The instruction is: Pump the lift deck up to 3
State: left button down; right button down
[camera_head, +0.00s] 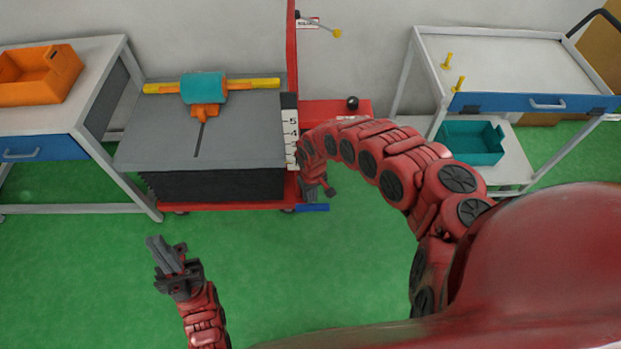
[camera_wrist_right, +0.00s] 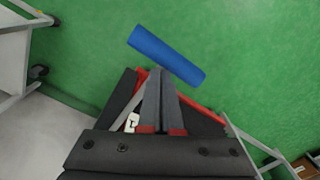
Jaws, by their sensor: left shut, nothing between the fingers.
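The lift deck (camera_head: 235,145) is a flat grey plate above black bellows on a red frame (camera_head: 230,206). A white scale (camera_head: 291,132) stands at its right edge; 5 and 4 are readable, and the exact deck level is hard to tell. A blue bar (camera_head: 313,207) sticks out low at the frame's front right. It also shows in the right wrist view (camera_wrist_right: 166,55). My right gripper (camera_head: 327,190) is close to this bar, its fingers appearing shut, with the bar just beyond the tips; contact is unclear. My left gripper (camera_head: 158,250) is shut and empty over the floor.
A table with an orange bin (camera_head: 40,75) stands left. A white cart (camera_head: 500,65) with a teal bin (camera_head: 470,142) stands right. Green floor in front is clear.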

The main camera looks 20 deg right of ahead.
jog(key=shift+w+f+b, duration=0.15)
jog(key=shift+f+b, duration=2.75)
jog(key=shift+f, duration=0.85)
jog(key=shift+r, duration=0.25)
jog(key=r+p, duration=1.2)
jog(key=p, duration=0.1)
jog(key=shift+s+r, duration=0.4)
jog(key=shift+r+p, duration=0.4)
jog(key=shift+r, duration=0.35)
jog(key=shift+a, duration=0.1)
